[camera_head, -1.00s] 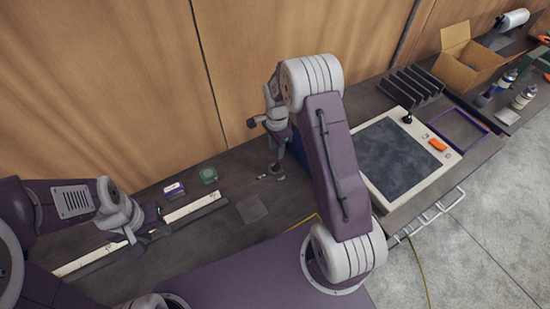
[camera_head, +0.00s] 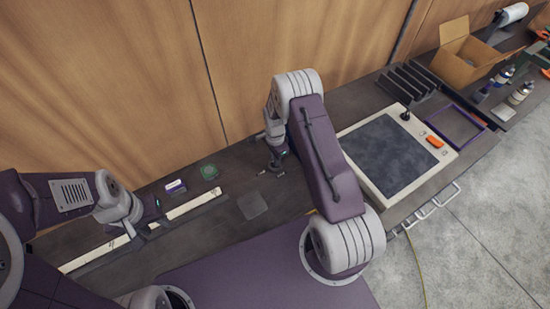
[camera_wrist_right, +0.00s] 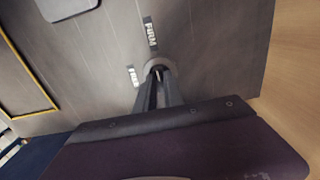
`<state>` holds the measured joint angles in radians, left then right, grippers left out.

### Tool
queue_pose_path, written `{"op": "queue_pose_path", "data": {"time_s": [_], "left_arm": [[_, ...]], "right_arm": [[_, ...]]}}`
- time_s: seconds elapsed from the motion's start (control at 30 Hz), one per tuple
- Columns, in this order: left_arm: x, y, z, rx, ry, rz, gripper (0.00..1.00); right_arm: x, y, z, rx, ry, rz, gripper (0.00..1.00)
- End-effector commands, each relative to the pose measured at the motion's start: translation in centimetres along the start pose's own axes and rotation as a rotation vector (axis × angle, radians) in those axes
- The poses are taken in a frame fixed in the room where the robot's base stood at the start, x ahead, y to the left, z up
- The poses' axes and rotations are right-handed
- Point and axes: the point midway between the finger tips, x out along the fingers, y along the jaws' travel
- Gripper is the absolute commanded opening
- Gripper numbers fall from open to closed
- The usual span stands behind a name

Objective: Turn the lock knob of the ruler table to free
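The ruler table's long pale ruler (camera_head: 193,205) lies on the dark bench at the left. The lock knob (camera_wrist_right: 158,66) shows in the right wrist view as a small round part with two printed labels (camera_wrist_right: 150,32) beside it. My right gripper (camera_head: 276,172) points down at the knob. Its fingertips also show in the wrist view (camera_wrist_right: 160,80), at the knob with a narrow dark gap between them; whether they grip it is unclear. My left gripper (camera_head: 147,226) is low over the ruler, and its finger opening is too small to tell.
A purple-and-white block (camera_head: 175,187) and a green round item (camera_head: 209,172) lie behind the ruler. A dark square plate (camera_head: 252,205) lies left of my right arm. A pale-framed panel (camera_head: 440,163), a purple frame (camera_head: 455,129) and a cardboard box (camera_head: 468,65) stand at the right.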

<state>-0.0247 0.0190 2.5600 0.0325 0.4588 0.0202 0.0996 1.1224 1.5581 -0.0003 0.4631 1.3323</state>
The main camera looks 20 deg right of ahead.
Motion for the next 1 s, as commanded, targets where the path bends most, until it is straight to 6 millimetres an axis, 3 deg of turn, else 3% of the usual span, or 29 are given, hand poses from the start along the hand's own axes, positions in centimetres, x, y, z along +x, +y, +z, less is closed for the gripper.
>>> {"op": "queue_pose_path", "data": {"time_s": [0.47,1.0], "left_arm": [[0.5,0.0,0.1,0.000,0.000,0.000,0.36],[2.8,-0.1,0.3,0.000,0.000,0.000,0.36]], "right_arm": [[0.0,-0.2,0.0,-0.069,0.001,-0.004,0.00],[0.0,-0.2,-0.1,-0.531,0.004,-0.006,0.00]]}}
